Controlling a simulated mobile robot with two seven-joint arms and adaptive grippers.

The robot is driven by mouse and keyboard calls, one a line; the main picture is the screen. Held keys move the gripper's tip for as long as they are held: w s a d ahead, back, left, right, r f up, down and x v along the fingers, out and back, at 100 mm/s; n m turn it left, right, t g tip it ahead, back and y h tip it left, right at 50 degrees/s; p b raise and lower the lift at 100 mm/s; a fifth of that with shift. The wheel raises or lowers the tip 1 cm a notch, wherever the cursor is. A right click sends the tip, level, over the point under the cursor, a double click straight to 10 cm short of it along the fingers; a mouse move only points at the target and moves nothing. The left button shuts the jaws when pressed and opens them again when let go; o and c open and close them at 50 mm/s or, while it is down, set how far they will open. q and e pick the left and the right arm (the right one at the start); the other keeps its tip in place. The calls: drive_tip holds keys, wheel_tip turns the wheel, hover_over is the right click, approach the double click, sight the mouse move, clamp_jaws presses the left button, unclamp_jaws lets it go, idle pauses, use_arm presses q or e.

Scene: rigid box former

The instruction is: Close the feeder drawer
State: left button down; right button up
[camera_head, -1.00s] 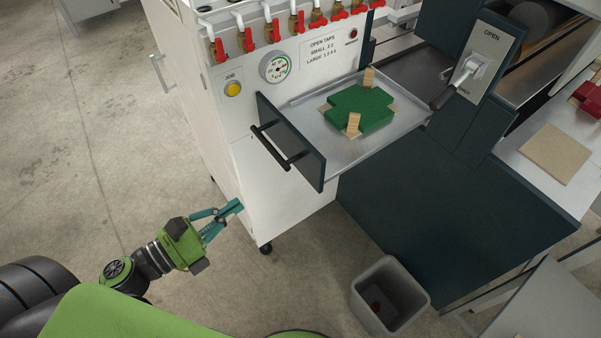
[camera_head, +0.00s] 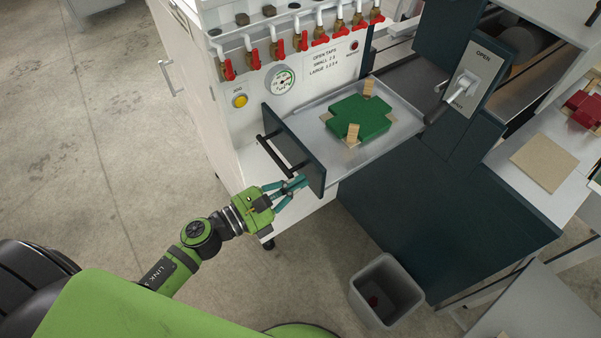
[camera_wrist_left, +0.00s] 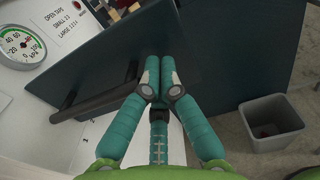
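The feeder drawer (camera_head: 376,150) is pulled out from the white machine, with a green cross-shaped block (camera_head: 359,117) and small wooden pieces in it. Its dark front panel (camera_head: 314,169) carries a black bar handle (camera_head: 283,157). The handle (camera_wrist_left: 98,103) is left of the fingers there. My right gripper is not in view.
Red-handled taps (camera_head: 303,41) and a pressure gauge (camera_head: 280,81) are on the machine above the drawer. A lever (camera_head: 459,90) is on a panel at the right. A grey bin (camera_head: 386,290) stands on the floor below. The floor at the left is clear.

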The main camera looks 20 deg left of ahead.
use_arm(q)
drive_tip(key=shift+w+d, duration=0.4)
drive_tip(key=shift+w, duration=0.1)
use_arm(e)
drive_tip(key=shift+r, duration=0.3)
